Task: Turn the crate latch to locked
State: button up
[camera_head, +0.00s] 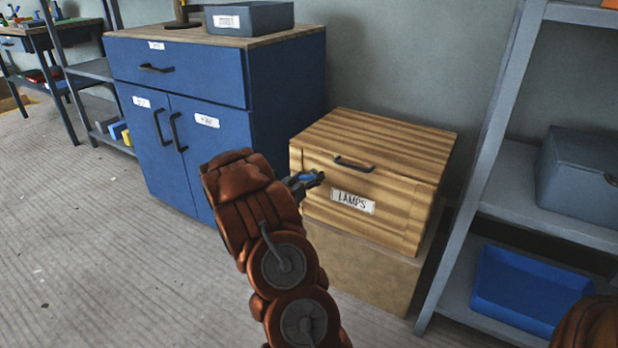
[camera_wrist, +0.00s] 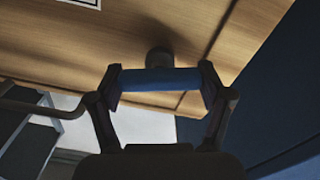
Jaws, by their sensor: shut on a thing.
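The wooden crate (camera_head: 368,165) has a striped lid, a dark handle on its front and a "LAMPS" label. It sits on a plain brown box. My gripper (camera_head: 303,182) is at the left part of the crate's front, in front of the wood. In the wrist view, my gripper (camera_wrist: 161,78) is shut on a blue bar, the latch (camera_wrist: 160,81), with one finger at each end. A round dark pivot (camera_wrist: 158,60) shows behind the bar, against the crate's wood. The blue latch also shows small in the head view (camera_head: 309,178), partly hidden by my fingers.
A blue cabinet (camera_head: 180,125) stands to the left of the crate, with a grey bin (camera_head: 250,18) on top. A grey shelf rack (camera_head: 480,170) with a blue bin (camera_head: 525,290) stands close on the right. The floor at left is clear.

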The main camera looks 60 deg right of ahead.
jog(key=shift+r, duration=0.1)
jog(key=shift+c, duration=0.3)
jog(key=shift+m+p, duration=0.55)
jog(key=shift+m, duration=0.15)
jog(key=shift+m+p, duration=0.55)
jog(key=shift+m, duration=0.65)
jog(key=o, duration=1.1)
jog(key=a, duration=1.2)
jog(key=shift+s, duration=0.3)
